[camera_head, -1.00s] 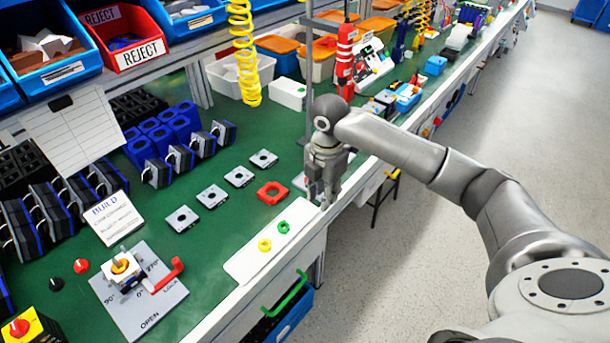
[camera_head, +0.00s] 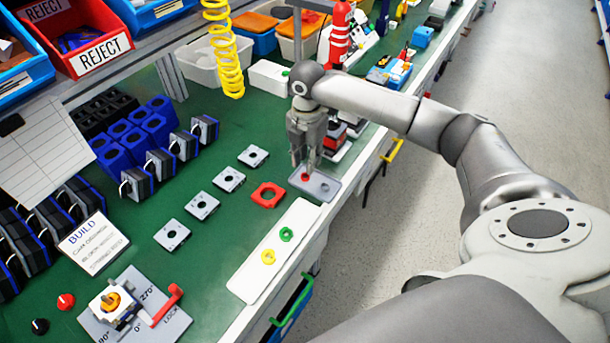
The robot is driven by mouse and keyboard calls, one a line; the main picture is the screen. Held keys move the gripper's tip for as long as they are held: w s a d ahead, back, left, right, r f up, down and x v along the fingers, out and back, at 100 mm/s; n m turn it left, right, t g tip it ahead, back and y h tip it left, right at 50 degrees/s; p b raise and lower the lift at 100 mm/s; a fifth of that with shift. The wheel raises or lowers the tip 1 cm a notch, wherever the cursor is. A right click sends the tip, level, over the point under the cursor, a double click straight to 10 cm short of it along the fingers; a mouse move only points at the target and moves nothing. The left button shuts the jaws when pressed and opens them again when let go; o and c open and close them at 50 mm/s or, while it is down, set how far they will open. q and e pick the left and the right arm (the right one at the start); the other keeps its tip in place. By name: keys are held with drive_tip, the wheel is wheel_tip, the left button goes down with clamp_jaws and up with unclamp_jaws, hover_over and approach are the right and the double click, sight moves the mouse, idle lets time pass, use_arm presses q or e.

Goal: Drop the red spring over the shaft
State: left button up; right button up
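A small red ring-like piece (camera_head: 305,177), which looks like the red spring, shows on or just above a small grey tray (camera_head: 325,190). My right gripper (camera_head: 304,166) points down right over it. The fingertips are so close to the red piece that I cannot tell whether they touch or hold it. The switch assembly (camera_head: 112,303) stands at the lower left on a grey plate marked with angles. It has an orange ring around its upright shaft (camera_head: 112,296) and a red handle (camera_head: 168,304). My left gripper is not in view.
A white tray (camera_head: 250,285) holds a yellow ring (camera_head: 268,257) and a green ring (camera_head: 286,235). A red square part (camera_head: 267,195) and several grey square plates lie on the green bench. Black and red knobs (camera_head: 66,301) lie left of the switch. A yellow coil (camera_head: 225,50) hangs above.

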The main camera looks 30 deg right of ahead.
drive_tip(key=shift+f, duration=0.45)
wheel_tip(320, 180, down, 4)
drive_tip(key=shift+w+a+f+p, duration=0.1)
drive_tip(key=shift+f+p, duration=0.15)
drive_tip(key=shift+p, duration=0.1)
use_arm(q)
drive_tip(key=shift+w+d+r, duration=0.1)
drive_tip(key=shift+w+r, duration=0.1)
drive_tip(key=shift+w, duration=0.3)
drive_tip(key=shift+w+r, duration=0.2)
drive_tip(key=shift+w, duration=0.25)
use_arm(e)
drive_tip(key=c, duration=0.4)
